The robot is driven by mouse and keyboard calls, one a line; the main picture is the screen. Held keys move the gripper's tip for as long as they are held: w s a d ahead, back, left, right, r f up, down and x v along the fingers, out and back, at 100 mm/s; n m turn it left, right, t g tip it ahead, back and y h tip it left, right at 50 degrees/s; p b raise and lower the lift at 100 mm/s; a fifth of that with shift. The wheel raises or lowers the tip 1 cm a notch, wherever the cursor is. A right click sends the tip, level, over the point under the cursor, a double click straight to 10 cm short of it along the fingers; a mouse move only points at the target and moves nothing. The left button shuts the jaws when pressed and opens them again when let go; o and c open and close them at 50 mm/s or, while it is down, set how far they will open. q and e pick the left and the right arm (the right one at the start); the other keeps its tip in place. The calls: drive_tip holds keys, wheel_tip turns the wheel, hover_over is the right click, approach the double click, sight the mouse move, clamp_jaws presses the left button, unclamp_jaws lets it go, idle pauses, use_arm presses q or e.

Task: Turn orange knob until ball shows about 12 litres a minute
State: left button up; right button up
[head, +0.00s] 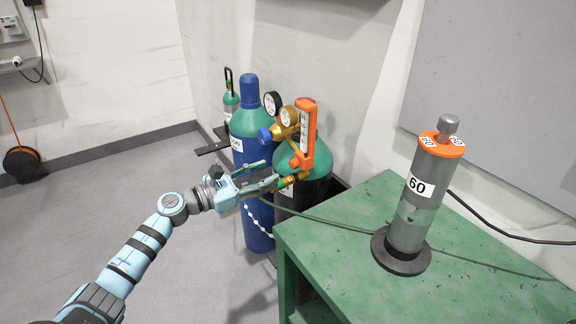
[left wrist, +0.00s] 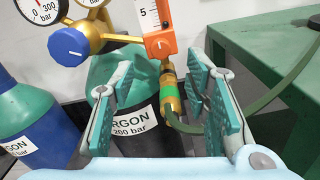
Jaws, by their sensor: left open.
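The flowmeter (head: 306,118) is an upright orange block with a white scale, on the regulator of the green-topped argon cylinder (head: 318,160). Its orange knob (head: 301,161) is at its lower end. In the left wrist view the orange knob (left wrist: 160,43) shows a white mark, below a scale (left wrist: 147,14) where the figure 5 can be read. I cannot make out the ball. My left gripper (head: 274,182) is open, just below and left of the knob; its teal pads (left wrist: 160,88) stand apart, with the knob beyond and above them. My right gripper is not in view.
A brass hose fitting (left wrist: 170,90) and green hose (left wrist: 262,104) lie beyond the pads. The blue regulator knob (left wrist: 65,44) and gauges (head: 272,103) are close left. A blue cylinder (head: 249,110) stands beside. A green table (head: 340,240) at right bears a grey cylinder marked 60 (head: 409,215).

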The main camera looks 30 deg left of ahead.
sight(291, 164)
use_arm(q)
drive_tip(key=x, duration=0.8)
clamp_jaws()
